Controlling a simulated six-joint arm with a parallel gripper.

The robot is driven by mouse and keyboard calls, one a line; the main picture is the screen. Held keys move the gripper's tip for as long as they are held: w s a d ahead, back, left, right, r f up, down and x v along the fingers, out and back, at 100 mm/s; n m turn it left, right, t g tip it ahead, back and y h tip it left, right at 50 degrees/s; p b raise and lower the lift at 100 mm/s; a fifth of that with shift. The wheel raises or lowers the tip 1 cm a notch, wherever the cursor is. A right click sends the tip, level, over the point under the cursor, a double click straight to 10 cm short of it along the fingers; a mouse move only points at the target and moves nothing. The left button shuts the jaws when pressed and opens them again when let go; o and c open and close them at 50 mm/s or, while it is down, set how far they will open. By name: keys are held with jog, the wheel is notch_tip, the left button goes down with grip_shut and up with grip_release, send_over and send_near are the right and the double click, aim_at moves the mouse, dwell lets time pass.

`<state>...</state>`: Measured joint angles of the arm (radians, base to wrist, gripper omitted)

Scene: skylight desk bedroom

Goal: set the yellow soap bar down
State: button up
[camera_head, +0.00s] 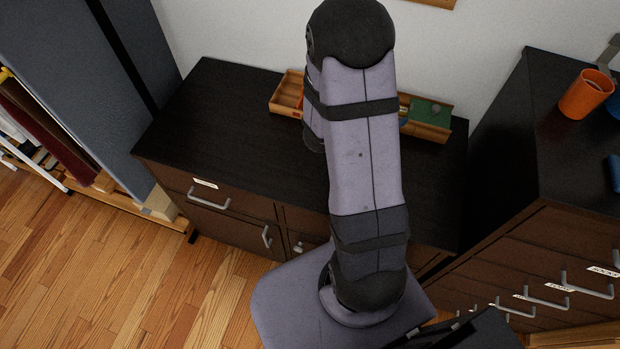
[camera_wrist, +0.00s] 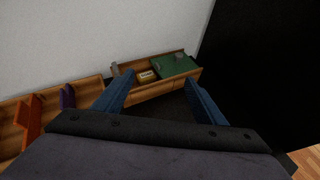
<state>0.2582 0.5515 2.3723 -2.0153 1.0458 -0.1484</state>
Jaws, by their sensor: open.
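My gripper (camera_wrist: 159,79) shows in the wrist view as two blue fingers spread wide apart, with nothing between them. Beyond the fingertips is a wooden tray (camera_wrist: 155,91) holding a small pale tan block (camera_wrist: 147,75) with a dark mark and a green piece (camera_wrist: 175,66). The block may be the yellow soap bar, but it is too small to tell. In the head view the right part of this tray (camera_head: 428,132) shows beside my arm, with the green piece (camera_head: 428,110) in it. My arm hides the gripper there.
Another wooden tray (camera_head: 284,96) stands to the left; in the wrist view it holds an orange piece (camera_wrist: 29,120) and a purple piece (camera_wrist: 67,97). The dark dresser top (camera_head: 215,115) is clear at left. A taller dark cabinet (camera_head: 565,150) with an orange cup (camera_head: 585,95) rises at right.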

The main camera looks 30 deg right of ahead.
jog(key=s+a+m+g+y, duration=0.5)
jog(key=s+a+m+g, duration=0.1)
jog(key=s+a+m, duration=0.55)
jog(key=a+m+t+y, duration=0.2)
jog(key=a+m+y, duration=0.5)
jog(key=a, duration=1)
jog(key=shift+s+a+m+y, duration=0.3)
jog(key=shift+a+m, duration=0.1)
jog(key=shift+m, duration=0.65)
jog(key=shift+o, duration=0.3)
